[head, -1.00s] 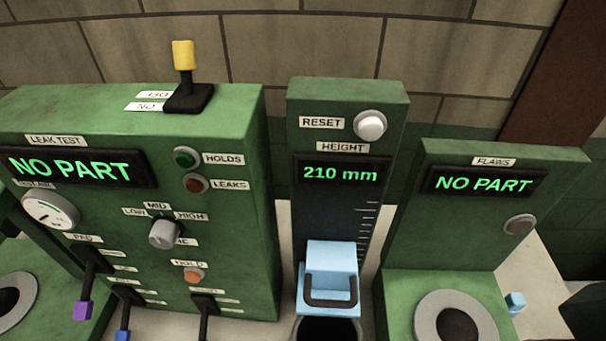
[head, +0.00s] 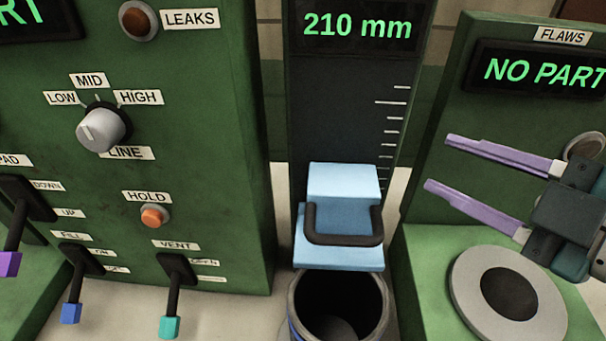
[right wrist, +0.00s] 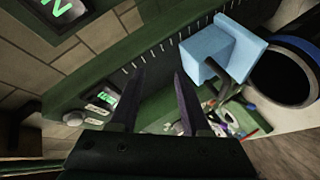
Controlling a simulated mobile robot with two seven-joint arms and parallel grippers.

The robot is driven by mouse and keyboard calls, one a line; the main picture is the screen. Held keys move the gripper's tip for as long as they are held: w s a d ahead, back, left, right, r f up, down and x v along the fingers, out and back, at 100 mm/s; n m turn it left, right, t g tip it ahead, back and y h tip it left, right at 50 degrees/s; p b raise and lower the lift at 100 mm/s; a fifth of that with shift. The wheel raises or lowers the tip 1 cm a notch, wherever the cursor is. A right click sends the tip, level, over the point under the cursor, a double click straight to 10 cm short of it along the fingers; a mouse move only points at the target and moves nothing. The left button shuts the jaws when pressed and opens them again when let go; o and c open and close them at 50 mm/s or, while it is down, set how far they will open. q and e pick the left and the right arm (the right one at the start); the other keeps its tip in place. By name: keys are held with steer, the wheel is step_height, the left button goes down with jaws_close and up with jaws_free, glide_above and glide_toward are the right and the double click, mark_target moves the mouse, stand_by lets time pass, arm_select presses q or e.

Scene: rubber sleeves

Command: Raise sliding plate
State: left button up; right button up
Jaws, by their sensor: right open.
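The sliding plate (head: 341,252) is a light blue block with a dark handle (head: 343,240) on its front. It sits low on the dark scale column (head: 345,110), just above a dark round cup (head: 338,305); the display reads 210 mm. My right gripper (head: 438,163) comes in from the right, its two purple fingers apart and empty, pointing left. It is right of the plate and a little higher, not touching it. In the right wrist view the fingers (right wrist: 160,85) are spread, with the blue plate (right wrist: 225,55) to their upper right. My left gripper is not in view.
A green leak test panel (head: 220,90) with a knob and several levers stands on the left. A green flaws station (head: 430,240) with a grey ring (head: 465,300) stands on the right, close to my right gripper. The space in front of the handle is clear.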

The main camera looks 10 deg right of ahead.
mark_target(357, 243)
steer(key=s+a+f+n+g+y+b, duration=0.4)
steer(key=f+n+y+b, duration=0.45)
steer(key=n, duration=0.35)
steer(key=shift+y, duration=0.45)
steer(key=p+x, duration=0.2)
steer(key=x, duration=0.5)
steer(key=shift+w+a+r, duration=0.15)
steer(key=shift+w+a, duration=0.3)
steer(key=shift+a, duration=0.15)
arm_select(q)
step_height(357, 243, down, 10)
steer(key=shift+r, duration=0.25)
arm_select(e)
jaws_close()
